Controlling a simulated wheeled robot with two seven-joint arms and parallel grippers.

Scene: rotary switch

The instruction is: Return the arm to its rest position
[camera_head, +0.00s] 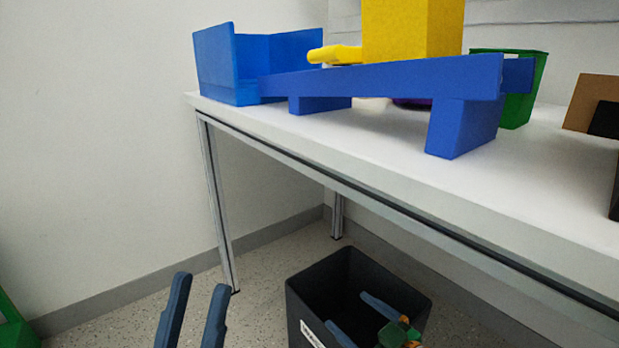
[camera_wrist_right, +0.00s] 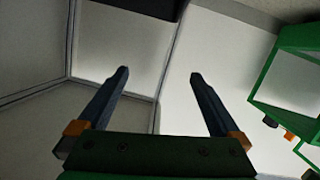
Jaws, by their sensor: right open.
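My left gripper (camera_head: 201,282) shows at the bottom left of the head view, below the table. Its two fingers stand apart with nothing between them. My right gripper (camera_head: 347,309) shows at the bottom centre, in front of a dark bin in the picture, with its fingers spread. In the right wrist view the right gripper (camera_wrist_right: 159,73) is open and empty. Both grippers appear below the tabletop, and most of both arms is out of view. I see no rotary switch that I can make out.
A white table (camera_head: 390,165) carries a blue ramp-like piece (camera_head: 385,82), a blue box (camera_head: 225,65), a yellow block (camera_head: 412,30) and a green container (camera_head: 525,90). The dark bin (camera_head: 310,300) stands on the floor. A green frame (camera_wrist_right: 285,80) is at right in the wrist view.

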